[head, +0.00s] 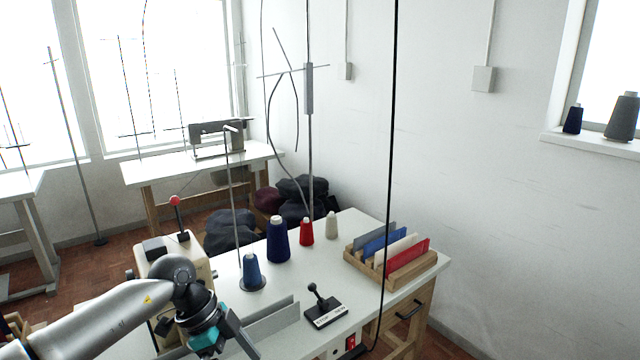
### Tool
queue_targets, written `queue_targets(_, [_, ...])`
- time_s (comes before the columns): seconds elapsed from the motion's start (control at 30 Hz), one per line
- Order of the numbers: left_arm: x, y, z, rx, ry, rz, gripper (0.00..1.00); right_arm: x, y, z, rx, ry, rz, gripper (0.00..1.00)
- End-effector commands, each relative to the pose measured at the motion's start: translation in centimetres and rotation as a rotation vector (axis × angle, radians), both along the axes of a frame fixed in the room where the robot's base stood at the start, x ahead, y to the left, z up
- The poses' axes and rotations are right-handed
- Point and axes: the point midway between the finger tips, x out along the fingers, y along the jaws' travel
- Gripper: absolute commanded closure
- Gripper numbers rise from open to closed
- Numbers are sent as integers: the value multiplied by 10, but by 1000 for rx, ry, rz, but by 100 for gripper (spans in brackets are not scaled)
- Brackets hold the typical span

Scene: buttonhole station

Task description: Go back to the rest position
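My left arm comes in from the lower left, and its gripper (243,338) is over the near left part of the white worktable (300,262). It is in front of the cream machine (196,262) and close to a grey metal rail. The fingers show only from the side near the bottom edge, so I cannot tell whether they are apart or holding anything. My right arm and gripper are out of view.
Blue (253,270), navy (278,240), red (306,232) and cream (331,226) thread cones stand on the table. A black lever (324,305) is at the front. A wooden rack (408,268) holds coloured cards at the right. A black cable (391,150) hangs in front.

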Motion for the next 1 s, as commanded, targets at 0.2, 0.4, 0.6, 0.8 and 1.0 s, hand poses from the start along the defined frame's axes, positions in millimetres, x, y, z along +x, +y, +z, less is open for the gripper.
queue_targets(0.2, [0,-75,-27,-477,-90,22,0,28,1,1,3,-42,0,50])
queue_targets(0.4, [22,-91,-63,-775,-296,322,0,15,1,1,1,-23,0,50])
queue_targets(0.6, [13,-39,-162,-695,-443,778,0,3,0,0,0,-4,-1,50])
queue_targets(0.8, [-67,21,-277,-375,-405,1102,0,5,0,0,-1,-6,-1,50])
queue_targets(1.0, [-190,55,-362,-44,-235,1258,0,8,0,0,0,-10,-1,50])
